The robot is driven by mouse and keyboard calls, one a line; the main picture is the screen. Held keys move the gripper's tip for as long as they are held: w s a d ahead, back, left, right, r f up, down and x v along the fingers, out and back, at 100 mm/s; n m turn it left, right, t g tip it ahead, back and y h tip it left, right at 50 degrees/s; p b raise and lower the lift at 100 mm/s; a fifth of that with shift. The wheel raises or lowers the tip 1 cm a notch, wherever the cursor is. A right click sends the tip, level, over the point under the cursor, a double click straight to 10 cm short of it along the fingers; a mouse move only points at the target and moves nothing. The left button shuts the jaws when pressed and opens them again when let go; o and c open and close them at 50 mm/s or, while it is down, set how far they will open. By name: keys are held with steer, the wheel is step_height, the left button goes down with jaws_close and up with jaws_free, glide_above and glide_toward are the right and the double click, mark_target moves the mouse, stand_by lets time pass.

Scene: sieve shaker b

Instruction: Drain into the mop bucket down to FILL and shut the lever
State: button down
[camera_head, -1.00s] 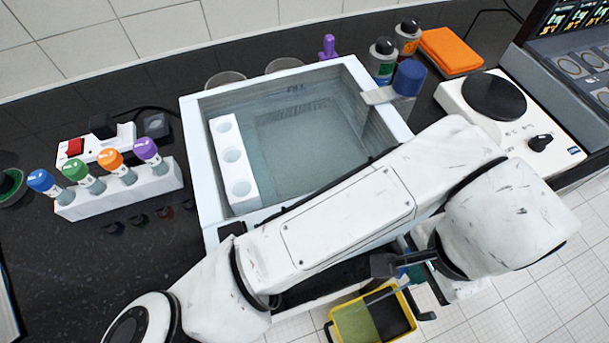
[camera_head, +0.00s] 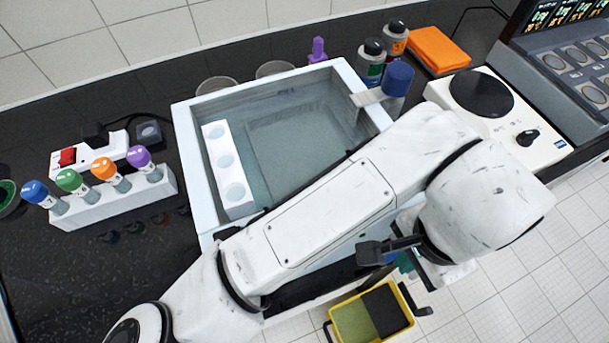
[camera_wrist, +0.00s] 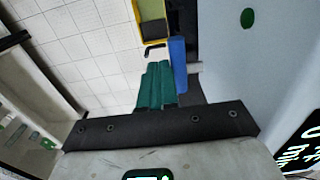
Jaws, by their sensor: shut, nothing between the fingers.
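The white-walled water bath (camera_head: 182,135) stands on the counter with clear water in it; I cannot make out a FILL mark. The yellow mop bucket (camera_head: 338,335) is on the floor below the bath's front, partly behind my arm; its edge shows at the top of the wrist view (camera_wrist: 137,12). A blue lever (camera_wrist: 179,62) stands beside a pale pipe stub (camera_wrist: 195,67) at the bath's outer wall. My gripper (camera_wrist: 154,72), with teal fingers, is shut and empty just left of the lever; I cannot tell whether they touch. The head view mostly hides the fingers.
A white tube rack (camera_head: 120,200) and red-switched power strip (camera_head: 85,155) stand left of the bath. Bottles (camera_head: 371,62), an orange cloth (camera_head: 438,48) and a white hotplate (camera_head: 530,115) stand to the right. The tiled floor right of the bucket is clear.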

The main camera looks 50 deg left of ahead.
step_height(320, 180, up, 6)
steer(key=p, duration=0.4)
steer(key=shift+s+d, duration=0.15)
steer(key=shift+d, duration=0.25)
